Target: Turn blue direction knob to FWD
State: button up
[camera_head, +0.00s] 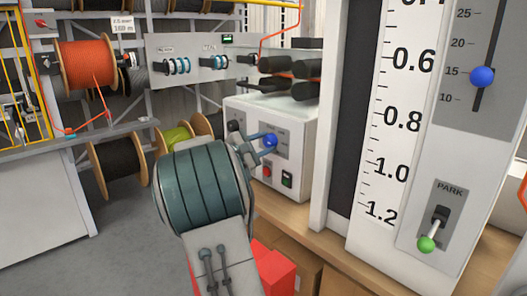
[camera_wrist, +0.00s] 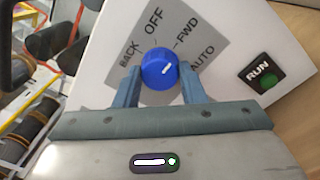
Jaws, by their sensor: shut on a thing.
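The blue direction knob (camera_wrist: 158,68) sits on a grey label plate (camera_wrist: 213,50) marked BACK, OFF, FWD and AUTO. Its short white mark slants up and to the right, roughly towards FWD; I cannot tell whether it lines up exactly. My gripper (camera_wrist: 160,84) is shut on the knob, with one blue-grey finger on each side. In the head view the knob (camera_head: 270,141) shows on the front of a white control box (camera_head: 295,133), with my gripper (camera_head: 264,143) reaching it from the left.
A tall scale panel (camera_head: 390,130) with a blue slider knob (camera_head: 482,77) and a green-tipped PARK lever (camera_head: 427,243) stands at right. Cable reels (camera_head: 85,65) fill the left.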

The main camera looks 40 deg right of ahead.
dwell(0.3)
jog(key=o, duration=1)
jog(key=shift+a, duration=0.15)
jog(key=a, duration=0.4)
jog(key=s+a, duration=0.1)
jog(key=a, duration=0.8)
jog(key=shift+s+a+f+p, duration=0.2)
jog(key=shift+a+p, duration=0.05)
jog(key=shift+p, duration=0.05)
